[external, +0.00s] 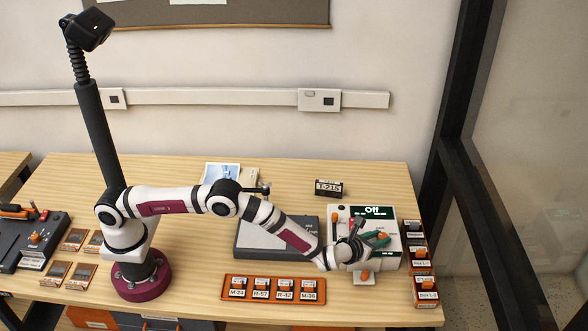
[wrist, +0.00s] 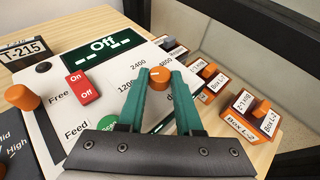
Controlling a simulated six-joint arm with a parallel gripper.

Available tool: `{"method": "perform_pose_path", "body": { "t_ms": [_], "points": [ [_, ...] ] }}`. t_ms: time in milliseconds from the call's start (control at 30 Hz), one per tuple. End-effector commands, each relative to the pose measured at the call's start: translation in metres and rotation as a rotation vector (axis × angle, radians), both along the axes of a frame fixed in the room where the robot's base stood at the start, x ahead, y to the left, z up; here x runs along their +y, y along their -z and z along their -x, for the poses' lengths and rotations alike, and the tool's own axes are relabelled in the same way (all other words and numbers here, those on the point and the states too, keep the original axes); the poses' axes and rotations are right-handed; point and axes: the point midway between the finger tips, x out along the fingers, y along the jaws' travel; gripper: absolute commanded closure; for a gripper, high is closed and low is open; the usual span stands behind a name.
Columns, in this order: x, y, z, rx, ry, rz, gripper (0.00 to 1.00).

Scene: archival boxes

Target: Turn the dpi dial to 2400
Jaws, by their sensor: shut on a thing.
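The white scanner panel (external: 340,222) stands at the right of the table, its display (wrist: 103,47) reading "Off". In the wrist view the orange dpi dial (wrist: 159,79) sits at the panel's right, with 1200, 2400 and 4800 printed around it. My gripper (wrist: 159,75) has its teal fingers on either side of the dial and is shut on it. I cannot tell which number the dial points to.
A red On/Off switch (wrist: 83,88) and an orange knob (wrist: 22,97) are on the panel to the left. Orange box holders (external: 426,290) stand close at the right. A labelled orange tray (external: 273,298) lies in front. The T-215 box (external: 328,188) stands behind.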

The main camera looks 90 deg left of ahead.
Motion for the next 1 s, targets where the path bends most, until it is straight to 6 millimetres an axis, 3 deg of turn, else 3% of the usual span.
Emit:
{"method": "perform_pose_path", "body": {
  "t_ms": [267,1000],
  "points": [
    [0.001,-0.001,0.001,0.001,0.047,-0.001,1.00],
    [0.010,0.000,0.006,0.000,0.472,0.001,1.00]
  ]
}}
